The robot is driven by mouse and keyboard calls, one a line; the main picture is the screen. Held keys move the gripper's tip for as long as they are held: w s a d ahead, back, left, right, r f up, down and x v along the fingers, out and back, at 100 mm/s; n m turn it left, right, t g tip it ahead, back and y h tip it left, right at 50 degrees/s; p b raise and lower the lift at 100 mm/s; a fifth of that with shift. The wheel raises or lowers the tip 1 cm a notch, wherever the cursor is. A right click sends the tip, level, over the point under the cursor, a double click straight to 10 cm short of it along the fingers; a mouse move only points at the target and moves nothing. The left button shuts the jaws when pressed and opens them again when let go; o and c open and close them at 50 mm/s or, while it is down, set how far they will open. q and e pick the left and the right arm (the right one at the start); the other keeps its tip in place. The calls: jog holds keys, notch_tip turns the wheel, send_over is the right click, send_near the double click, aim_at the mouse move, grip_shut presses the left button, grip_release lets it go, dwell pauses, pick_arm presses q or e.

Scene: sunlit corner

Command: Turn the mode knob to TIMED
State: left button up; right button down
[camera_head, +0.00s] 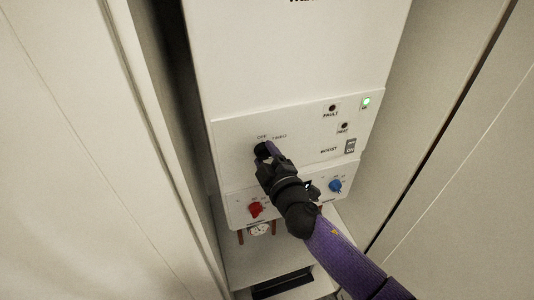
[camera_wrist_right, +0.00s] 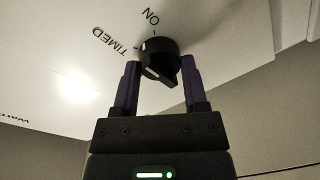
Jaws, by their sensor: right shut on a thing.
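The mode knob (camera_wrist_right: 158,62) is black and round with a raised grip bar, on the white control panel. In the wrist view the labels TIMED and ON show beyond it. A pale mark sits on its upper-left side, toward TIMED; I cannot tell its exact setting. In the head view the knob (camera_head: 261,151) is partly hidden by my right gripper (camera_head: 265,157), below the labels OFF and TIMED. My right gripper's fingers (camera_wrist_right: 158,85) stand on either side of the knob, shut on it. My left gripper is not in view.
A red knob (camera_head: 255,209) and a blue knob (camera_head: 335,185) sit on the lower panel, close to my right arm. A switch (camera_head: 350,146) and a lit green lamp (camera_head: 367,102) are at the panel's right. Pale walls flank the unit on both sides.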

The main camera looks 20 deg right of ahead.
jog(key=n+p, duration=0.1)
jog(key=n, duration=0.3)
jog(key=shift+n, duration=0.4)
jog(key=shift+f+h, duration=0.1)
jog(key=shift+h, duration=0.2)
jog(key=shift+c, duration=0.6)
grip_release()
jog(key=s, duration=1)
jog(key=shift+d+r+b, duration=0.3)
jog(key=shift+r+b, duration=0.05)
jog(key=shift+b, duration=0.1)
